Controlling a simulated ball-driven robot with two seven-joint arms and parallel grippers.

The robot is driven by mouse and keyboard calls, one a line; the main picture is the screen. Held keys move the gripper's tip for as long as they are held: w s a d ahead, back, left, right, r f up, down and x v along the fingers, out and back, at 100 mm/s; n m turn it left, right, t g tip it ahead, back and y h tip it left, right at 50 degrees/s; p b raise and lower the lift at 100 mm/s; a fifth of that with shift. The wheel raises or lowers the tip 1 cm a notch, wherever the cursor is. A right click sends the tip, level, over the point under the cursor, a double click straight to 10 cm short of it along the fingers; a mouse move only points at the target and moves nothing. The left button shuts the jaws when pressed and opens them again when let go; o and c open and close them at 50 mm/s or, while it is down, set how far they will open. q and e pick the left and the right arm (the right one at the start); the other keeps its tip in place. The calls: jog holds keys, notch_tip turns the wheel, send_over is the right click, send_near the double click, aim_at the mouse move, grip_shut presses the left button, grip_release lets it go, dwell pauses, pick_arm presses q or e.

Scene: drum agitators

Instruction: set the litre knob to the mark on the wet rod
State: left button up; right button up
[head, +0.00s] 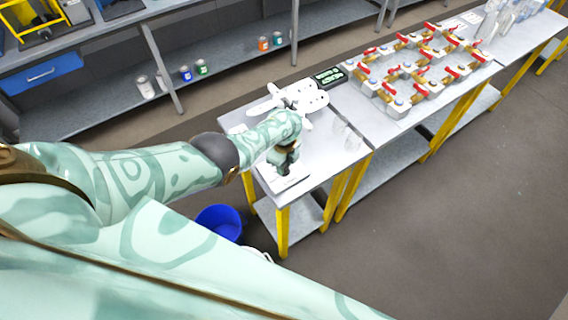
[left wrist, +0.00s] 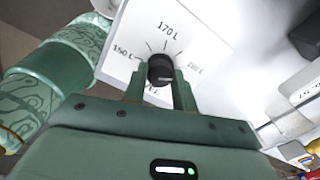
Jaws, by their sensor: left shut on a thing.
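The litre knob (left wrist: 160,69) is a black round knob on a white panel (left wrist: 200,22) in the left wrist view. Marks fan around it, with 150 L at left, 170 L at top and another label at right; a lower label is partly hidden. My left gripper (left wrist: 161,82) has a finger on each side of the knob and is shut on it. The knob's pointer is hard to read. In the head view my left gripper (head: 285,160) is low over the near table, covering the knob. I cannot make out the wet rod or its mark. My right gripper is not in view.
A white bladed object (head: 312,97) and a black display with green text (head: 329,77) stand behind the gripper on the table (head: 330,165). A rack of red-handled valves (head: 410,72) fills the table to the right. A blue bucket (head: 218,222) is on the floor.

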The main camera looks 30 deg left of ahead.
aim_at(285, 166)
pick_arm(q)
jog(key=shift+w+d+r, duration=0.1)
jog(key=shift+w, duration=0.05)
jog(key=o, duration=1)
jog(key=shift+c, duration=0.2)
jog(key=shift+r+p, duration=0.4)
jog(key=shift+p, duration=0.05)
notch_tip(285, 166, up, 15)
jog(key=p, duration=0.9)
jog(key=shift+r+p, duration=0.2)
jog(key=shift+p, duration=0.2)
